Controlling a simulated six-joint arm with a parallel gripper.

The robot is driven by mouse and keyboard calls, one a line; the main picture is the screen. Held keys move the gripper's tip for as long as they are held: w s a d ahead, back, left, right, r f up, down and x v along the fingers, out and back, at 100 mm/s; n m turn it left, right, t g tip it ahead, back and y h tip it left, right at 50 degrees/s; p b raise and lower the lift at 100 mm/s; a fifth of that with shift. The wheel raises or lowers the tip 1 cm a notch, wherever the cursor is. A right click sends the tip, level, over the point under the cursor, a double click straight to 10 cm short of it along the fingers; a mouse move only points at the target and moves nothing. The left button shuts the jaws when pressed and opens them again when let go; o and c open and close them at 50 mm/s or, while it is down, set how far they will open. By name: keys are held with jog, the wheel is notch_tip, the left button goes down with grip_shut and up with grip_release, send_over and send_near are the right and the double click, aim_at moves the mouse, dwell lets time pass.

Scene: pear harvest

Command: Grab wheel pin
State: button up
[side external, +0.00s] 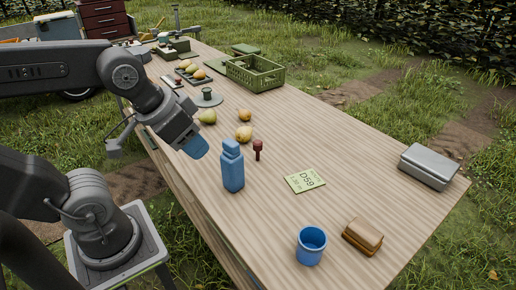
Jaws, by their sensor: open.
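A small dark red pin with a thick head (257,144) stands upright on the wooden table, just right of a blue bottle; I take it for the wheel pin. My gripper (197,149), with a blue end, is above the table's near-left edge.
Pears (244,134) lie behind the pin. A green card (306,179), blue cup (311,246), sandwich (362,236) and metal box (428,166) are to the right. A green crate (254,72) stands farther back.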

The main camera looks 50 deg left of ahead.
jog(key=o, duration=0.5)
jog(key=shift+c, duration=0.2)
jog(key=n+g, duration=0.6)
jog(key=n, duration=0.8)
send_over(258, 142)
notch_tip(258, 142, down, 14)
jog(key=f, duration=0.8)
jog(key=shift+s+a+f, duration=0.1)
jog(key=shift+a+f, duration=0.15)
jog(key=shift+d+f, duration=0.1)
jog(key=shift+f, duration=2.65)
